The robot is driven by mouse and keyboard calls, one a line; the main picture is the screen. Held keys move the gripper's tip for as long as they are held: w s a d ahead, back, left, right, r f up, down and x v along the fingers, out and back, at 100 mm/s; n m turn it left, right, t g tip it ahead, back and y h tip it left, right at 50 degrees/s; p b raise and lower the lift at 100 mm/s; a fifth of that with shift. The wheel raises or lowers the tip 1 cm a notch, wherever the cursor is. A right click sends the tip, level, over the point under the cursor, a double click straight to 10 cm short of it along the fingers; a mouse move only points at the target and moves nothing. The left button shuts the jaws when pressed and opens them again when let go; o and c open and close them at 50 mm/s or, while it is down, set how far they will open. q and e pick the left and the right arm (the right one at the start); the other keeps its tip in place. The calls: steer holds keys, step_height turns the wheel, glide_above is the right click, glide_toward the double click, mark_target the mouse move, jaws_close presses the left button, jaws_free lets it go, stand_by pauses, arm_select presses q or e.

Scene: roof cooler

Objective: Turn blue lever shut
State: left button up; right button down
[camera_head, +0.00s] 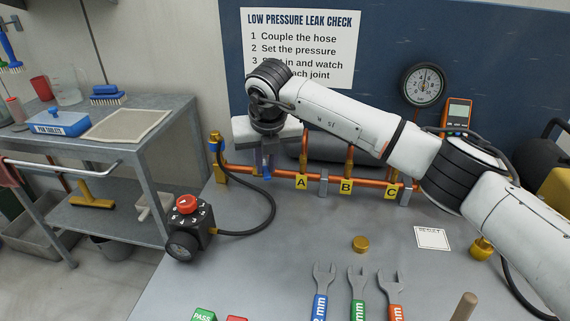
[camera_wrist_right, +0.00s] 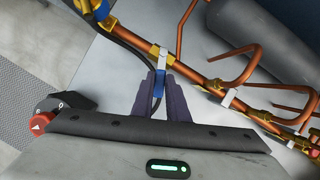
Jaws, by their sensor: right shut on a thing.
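The blue lever (camera_wrist_right: 159,88) is between the fingers of my right gripper (camera_wrist_right: 164,84) in the right wrist view. It hangs from a pale metal stem below a brass valve body (camera_wrist_right: 161,53) on the copper pipe. In the head view my right gripper (camera_head: 265,163) points down at the pipe, left of the tag A (camera_head: 301,182). It is shut on the lever; the fingers hide most of it there. My left gripper is not in view.
A black hose runs from the blue-topped brass fitting (camera_head: 214,148) to the regulator with a red knob (camera_head: 187,204). Tags B (camera_head: 346,187) and C (camera_head: 391,192) mark other joints. Several wrenches lie in front, with a brass cap (camera_head: 361,244).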

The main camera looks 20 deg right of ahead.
steer(key=shift+w+a+m+h+b, duration=0.1)
steer(key=shift+a+m+h+b, duration=0.35)
steer(key=shift+m, duration=0.55)
steer(key=shift+w+a+m+h+b, duration=0.15)
steer(key=shift+a+m+h, duration=0.3)
steer(key=shift+m, duration=0.55)
steer(key=c, duration=1.7)
jaws_free()
steer(key=shift+r, duration=0.1)
steer(key=v, duration=1)
steer(key=shift+r+b, duration=0.15)
steer(key=shift+b, duration=0.15)
